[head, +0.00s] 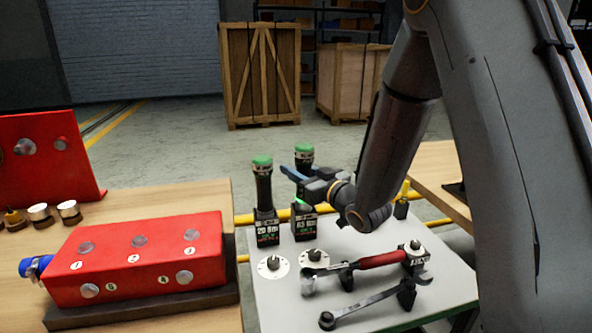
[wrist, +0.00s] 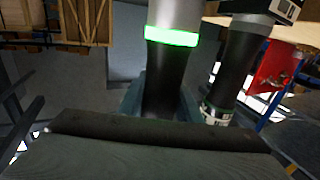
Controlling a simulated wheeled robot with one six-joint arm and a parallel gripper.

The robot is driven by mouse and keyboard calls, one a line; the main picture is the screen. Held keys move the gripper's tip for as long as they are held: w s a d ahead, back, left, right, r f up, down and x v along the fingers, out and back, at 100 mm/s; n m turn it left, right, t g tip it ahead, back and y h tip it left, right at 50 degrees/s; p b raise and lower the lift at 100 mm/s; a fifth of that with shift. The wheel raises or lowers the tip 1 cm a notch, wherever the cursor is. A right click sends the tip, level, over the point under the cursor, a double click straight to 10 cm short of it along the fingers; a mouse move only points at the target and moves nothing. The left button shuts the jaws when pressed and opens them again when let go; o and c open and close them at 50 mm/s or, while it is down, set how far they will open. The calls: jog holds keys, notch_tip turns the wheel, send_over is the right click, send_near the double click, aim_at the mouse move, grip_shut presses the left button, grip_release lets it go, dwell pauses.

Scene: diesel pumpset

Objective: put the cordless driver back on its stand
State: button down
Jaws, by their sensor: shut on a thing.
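Two dark cordless drivers with green tops stand close together at the back of the light grey bench. The left driver (head: 263,190) is upright above a black block with a lit "20 Nm" label. My gripper (head: 304,178) is shut on the right driver (head: 304,154), which is upright with a lit black block at its foot. In the wrist view the held driver (wrist: 168,75) shows a glowing green ring between the fingers, and the other driver (wrist: 243,60) is beside it. I cannot tell whether the held driver's foot touches the bench, nor which part is the stand.
A red box (head: 140,258) sits on the wooden table at left. Wooden crates (head: 262,75) stand far behind.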

jog(key=shift+f+b, duration=0.7)
jog(key=shift+f, duration=0.25)
dwell(0.9)
jog(key=c, duration=1.2)
grip_release()
jog(key=shift+f, duration=0.1)
jog(key=shift+s+d, duration=0.1)
jog(key=shift+b+v, duration=0.5)
jog(key=shift+v, duration=3.3)
